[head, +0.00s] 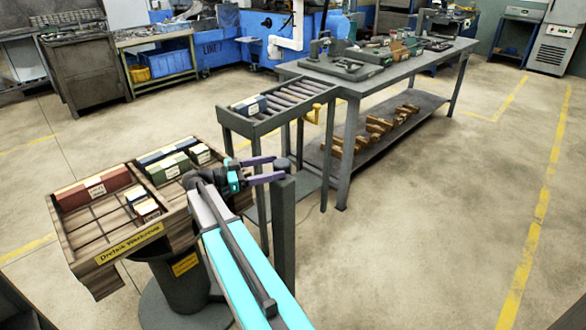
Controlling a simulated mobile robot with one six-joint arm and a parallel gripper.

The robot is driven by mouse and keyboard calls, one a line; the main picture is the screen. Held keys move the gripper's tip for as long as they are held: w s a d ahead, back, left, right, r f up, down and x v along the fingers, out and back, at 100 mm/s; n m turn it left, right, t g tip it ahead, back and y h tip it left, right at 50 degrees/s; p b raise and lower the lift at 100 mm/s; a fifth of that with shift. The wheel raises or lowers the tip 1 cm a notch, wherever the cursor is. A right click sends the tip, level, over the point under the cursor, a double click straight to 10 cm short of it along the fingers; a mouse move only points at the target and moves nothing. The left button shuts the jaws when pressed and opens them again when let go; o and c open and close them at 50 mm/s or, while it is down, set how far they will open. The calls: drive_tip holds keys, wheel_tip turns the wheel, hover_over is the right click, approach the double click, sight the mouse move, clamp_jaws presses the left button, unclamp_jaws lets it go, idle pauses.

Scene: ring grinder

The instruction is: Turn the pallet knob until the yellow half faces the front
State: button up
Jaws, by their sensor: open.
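A dark round knob (282,164) sits on top of a grey upright post (284,225), right of the wooden pallet (85,236). No yellow half shows on the knob from this side. My gripper (271,168) has two purple fingers, spread apart and pointing right at the knob. One finger is behind and one in front in the picture. I cannot tell whether they touch the knob. The pallet has compartments with red, green and blue boxes and a yellow label on its front edge. It rests on a dark round pedestal (180,288).
A roller conveyor (285,106) with a blue box stands behind the post. A long grey workbench (375,80) with parts on top and wooden pieces on its shelf is to the right. The floor on the right is open. Blue machinery (240,45) lines the back.

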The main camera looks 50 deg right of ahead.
drive_tip(key=shift+d+f, duration=0.1)
drive_tip(key=shift+d, duration=0.05)
idle(0.3)
drive_tip(key=x, duration=0.7)
drive_tip(key=shift+s, duration=0.15)
drive_tip(key=shift+d, duration=0.15)
drive_tip(key=c, duration=0.9)
drive_tip(key=shift+a, duration=0.3)
drive_tip(key=shift+c, duration=0.8)
drive_tip(key=shift+d, duration=0.2)
